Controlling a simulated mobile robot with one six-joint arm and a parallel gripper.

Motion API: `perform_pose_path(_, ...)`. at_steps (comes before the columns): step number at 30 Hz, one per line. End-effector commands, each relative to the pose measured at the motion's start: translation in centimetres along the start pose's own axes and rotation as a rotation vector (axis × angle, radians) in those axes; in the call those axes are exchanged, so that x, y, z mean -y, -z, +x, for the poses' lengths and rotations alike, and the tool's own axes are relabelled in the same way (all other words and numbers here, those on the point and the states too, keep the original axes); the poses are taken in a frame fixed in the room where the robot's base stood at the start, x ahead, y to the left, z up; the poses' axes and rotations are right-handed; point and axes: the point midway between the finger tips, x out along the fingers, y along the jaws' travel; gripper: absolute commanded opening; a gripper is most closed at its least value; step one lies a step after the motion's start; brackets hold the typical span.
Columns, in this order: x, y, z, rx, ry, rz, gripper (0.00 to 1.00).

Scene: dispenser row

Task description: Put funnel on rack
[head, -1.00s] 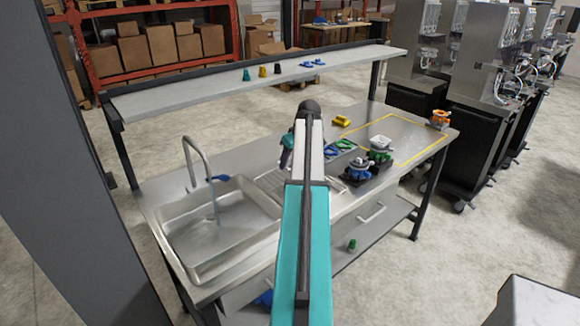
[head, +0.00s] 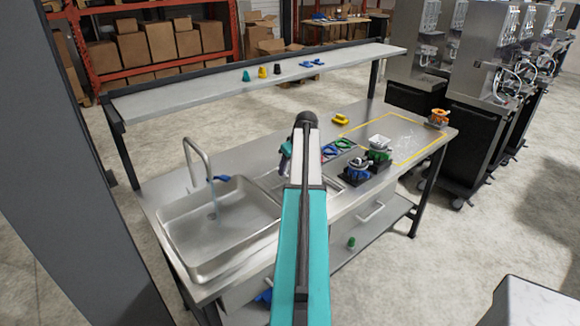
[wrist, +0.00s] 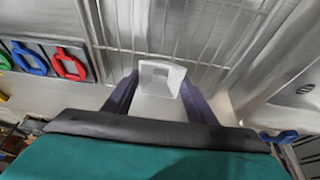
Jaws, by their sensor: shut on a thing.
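In the wrist view a white, squarish-mouthed piece, which looks like the funnel (wrist: 162,75), sits between the two dark purple fingers of my gripper (wrist: 158,92). The gripper is shut on it. Beyond and around it spreads the wire drying rack (wrist: 225,22), with thin parallel bars over a metal surface. I cannot tell whether the funnel touches the bars. In the head view my arm hides the funnel and most of my gripper; part of the rack (head: 268,180) shows beside the sink.
The sink (head: 215,235) and its tap (head: 198,152) are left of my arm. Coloured rings, including a red one (wrist: 70,64), lie on a board beside the rack. Blue (head: 356,170) and green (head: 379,148) devices stand to the right. A shelf (head: 200,92) spans the back.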

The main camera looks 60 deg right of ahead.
Motion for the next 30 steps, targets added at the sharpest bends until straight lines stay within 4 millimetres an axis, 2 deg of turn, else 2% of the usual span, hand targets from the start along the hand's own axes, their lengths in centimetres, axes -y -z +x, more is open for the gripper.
perform_pose_path(2,0.0,-0.1,0.2,0.0,0.0,0.0,0.28)
perform_pose_path(3,0.0,-0.1,0.2,0.0,0.0,0.0,0.55)
perform_pose_path(6,0.0,-0.1,0.2,0.0,0.0,-0.001,0.7)
perform_pose_path(20,0.1,0.1,-0.2,0.0,0.0,-0.001,0.7)
perform_pose_path(30,0.1,0.0,-3.0,-0.002,-0.001,-0.001,0.7)
